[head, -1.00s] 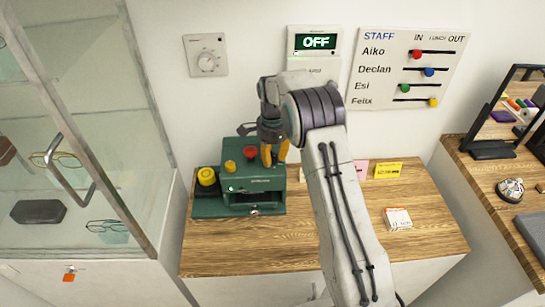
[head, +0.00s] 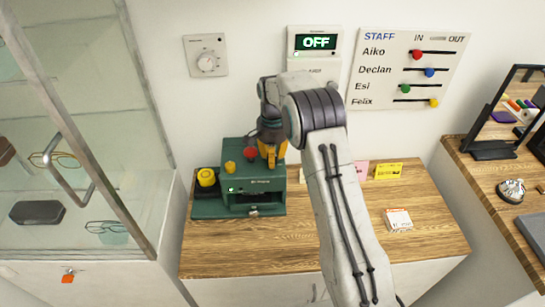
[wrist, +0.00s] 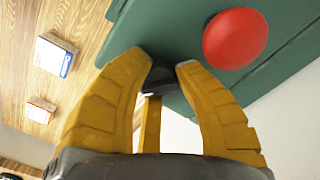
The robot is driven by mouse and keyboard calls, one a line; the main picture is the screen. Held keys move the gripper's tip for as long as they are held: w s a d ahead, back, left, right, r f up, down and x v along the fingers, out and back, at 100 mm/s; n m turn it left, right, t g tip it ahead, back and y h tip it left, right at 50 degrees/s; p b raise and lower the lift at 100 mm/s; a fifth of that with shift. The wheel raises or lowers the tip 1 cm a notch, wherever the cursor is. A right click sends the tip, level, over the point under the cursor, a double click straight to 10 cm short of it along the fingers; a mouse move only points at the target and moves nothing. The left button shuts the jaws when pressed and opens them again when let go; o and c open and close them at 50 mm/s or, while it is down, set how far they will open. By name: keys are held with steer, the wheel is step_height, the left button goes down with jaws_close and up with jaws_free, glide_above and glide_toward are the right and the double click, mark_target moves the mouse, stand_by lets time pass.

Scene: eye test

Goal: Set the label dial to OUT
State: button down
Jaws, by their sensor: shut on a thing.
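The green machine (head: 215,207) stands on the wooden counter, with a red button (head: 250,152) on top. My gripper (head: 271,163) is at the right end of its top. In the wrist view my two yellow fingers (wrist: 161,68) are closed on a small dark knob (wrist: 158,82) on the green surface; the fingers hide part of it. The red button (wrist: 235,38) is just to the right of the fingertips there. No dial marks or OUT label can be read on the machine, so the knob's setting cannot be told.
Yellow knobs (head: 206,177) are at the machine's left. A wall dial (head: 207,61), a display reading OFF (head: 315,42) and a STAFF slider board (head: 410,65) are above. A glass cabinet (head: 100,130) stands left.

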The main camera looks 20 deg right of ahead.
steer(key=shift+s+f, duration=0.1)
steer(key=shift+f, duration=0.1)
steer(key=c, duration=0.9)
jaws_free()
steer(key=shift+r, duration=0.1)
steer(key=shift+o, duration=0.2)
steer(key=shift+r, duration=0.1)
step_height(320, 180, up, 12)
